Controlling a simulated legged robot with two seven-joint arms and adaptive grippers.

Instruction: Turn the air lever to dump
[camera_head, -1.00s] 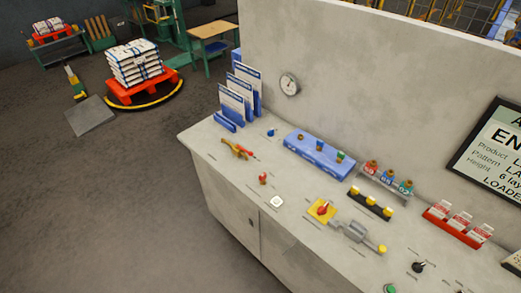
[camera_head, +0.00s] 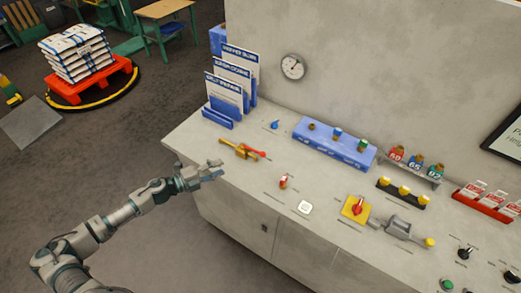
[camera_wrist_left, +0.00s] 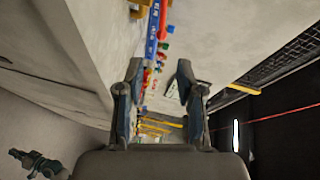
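A brass valve (camera_head: 240,149) with a red lever handle (camera_head: 256,154) lies on the left part of the grey console top, and the handle points to the right in the head view. Its label is too small to read. My left gripper (camera_head: 222,170) is just in front of the valve, near the console's front left edge, and apart from the lever. In the left wrist view the two fingers of the left gripper (camera_wrist_left: 159,68) are spread with nothing between them. My right gripper does not show in the head view.
A red-topped switch (camera_head: 283,182), a white button (camera_head: 304,207) and a yellow-plated red switch (camera_head: 356,207) lie to the right. A wall gauge (camera_head: 293,66) hangs above.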

